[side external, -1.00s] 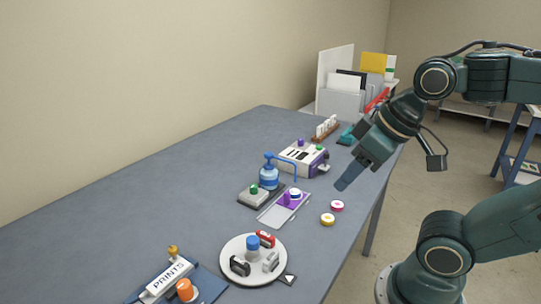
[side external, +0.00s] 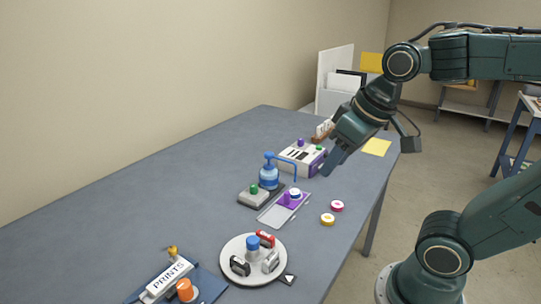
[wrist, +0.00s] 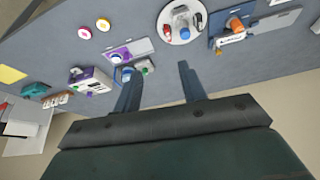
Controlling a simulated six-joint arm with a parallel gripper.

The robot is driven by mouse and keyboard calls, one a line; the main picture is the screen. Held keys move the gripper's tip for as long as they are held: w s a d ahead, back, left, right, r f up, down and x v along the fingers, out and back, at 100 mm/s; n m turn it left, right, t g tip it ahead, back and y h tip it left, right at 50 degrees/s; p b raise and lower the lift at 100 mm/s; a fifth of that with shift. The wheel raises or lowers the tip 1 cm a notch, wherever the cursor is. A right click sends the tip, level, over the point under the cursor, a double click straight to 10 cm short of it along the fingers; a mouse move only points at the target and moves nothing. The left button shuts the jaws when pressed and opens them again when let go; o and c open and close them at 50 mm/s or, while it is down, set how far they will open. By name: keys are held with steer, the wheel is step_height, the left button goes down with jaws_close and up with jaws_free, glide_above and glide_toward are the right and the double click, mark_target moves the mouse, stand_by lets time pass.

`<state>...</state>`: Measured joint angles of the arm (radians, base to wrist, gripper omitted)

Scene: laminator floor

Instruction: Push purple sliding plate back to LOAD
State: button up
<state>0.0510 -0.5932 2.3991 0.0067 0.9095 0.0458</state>
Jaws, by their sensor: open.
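A small white disc with a dark centre (side external: 295,193) rests on the plate. The plate also shows in the wrist view (wrist: 121,54), beyond my left finger. My gripper (side external: 330,172) is open and empty, held above the table beyond the plate, near the white and purple machine. In the wrist view its two fingers (wrist: 158,82) stand wide apart with bare table between them.
The blue bottle press (side external: 269,177) and a grey block with a green knob (side external: 254,194) stand left of the track. Pink (side external: 337,206) and yellow (side external: 327,219) rings lie to its right. A white turntable (side external: 240,273) is nearer. The white and purple machine (side external: 300,158) stands behind.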

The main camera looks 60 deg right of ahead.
steer(key=w+d+m+g, duration=0.1)
steer(key=w+d+m, duration=0.15)
steer(key=w, duration=0.35)
steer(key=m+g, duration=0.4)
steer(key=m, duration=0.1)
glide_above(287, 194)
step_height(287, 194, down, 12)
steer(key=shift+w+d+f, duration=0.15)
steer(key=shift+w+f, duration=0.2)
steer(key=shift+f, duration=0.2)
steer(key=shift+f, duration=0.1)
step_height(287, 194, down, 14)
steer(key=shift+s+d+r, duration=0.1)
steer(key=shift+s+r, duration=0.05)
steer(key=shift+r, duration=0.05)
jaws_close()
